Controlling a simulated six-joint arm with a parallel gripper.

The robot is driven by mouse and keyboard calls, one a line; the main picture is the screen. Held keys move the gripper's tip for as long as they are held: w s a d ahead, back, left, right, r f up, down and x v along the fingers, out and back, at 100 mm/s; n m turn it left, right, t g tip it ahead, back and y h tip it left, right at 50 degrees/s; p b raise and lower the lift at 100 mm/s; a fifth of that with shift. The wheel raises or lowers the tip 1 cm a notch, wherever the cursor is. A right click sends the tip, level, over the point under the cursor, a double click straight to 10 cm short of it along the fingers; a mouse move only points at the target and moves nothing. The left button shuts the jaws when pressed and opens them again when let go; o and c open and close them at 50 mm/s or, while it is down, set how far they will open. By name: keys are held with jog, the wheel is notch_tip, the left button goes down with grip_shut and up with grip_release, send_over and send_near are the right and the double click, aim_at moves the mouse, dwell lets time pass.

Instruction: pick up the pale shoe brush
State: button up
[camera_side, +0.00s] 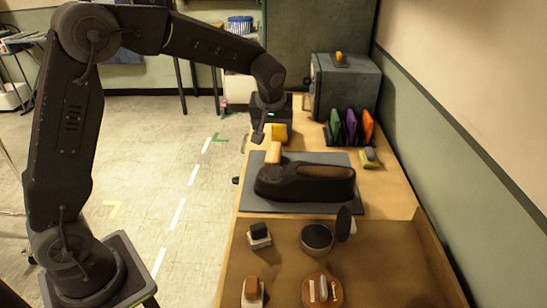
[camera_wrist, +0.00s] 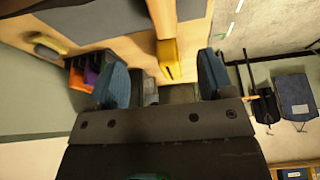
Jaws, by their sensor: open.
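A pale tan wooden block (camera_side: 273,152), which looks like the pale shoe brush, stands at the toe end of the dark shoe (camera_side: 305,184) on the grey mat (camera_side: 232,203). In the wrist view the pale wood (camera_wrist: 163,18) shows at the top middle, with a yellow piece (camera_wrist: 168,58) below it. I cannot tell whether the yellow piece belongs to the brush. My gripper (camera_side: 268,131) is above and behind the pale block, by the yellow piece. In the wrist view its blue fingers (camera_wrist: 162,62) are wide apart, with nothing visibly gripped.
A rack of coloured pads (camera_side: 350,128) and a grey cabinet (camera_side: 345,86) stand at the back. A yellow-and-grey brush (camera_side: 369,157) lies right of the mat.

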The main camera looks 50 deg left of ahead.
aim_at(273, 152)
jog(key=x, duration=0.8)
jog(key=shift+a+f, duration=0.1)
jog(key=shift+f, duration=0.1)
jog(key=x, duration=0.5)
jog(key=shift+a+r, duration=0.1)
jog(key=shift+a, duration=0.1)
jog(key=shift+f, duration=0.4)
jog(key=c, duration=1)
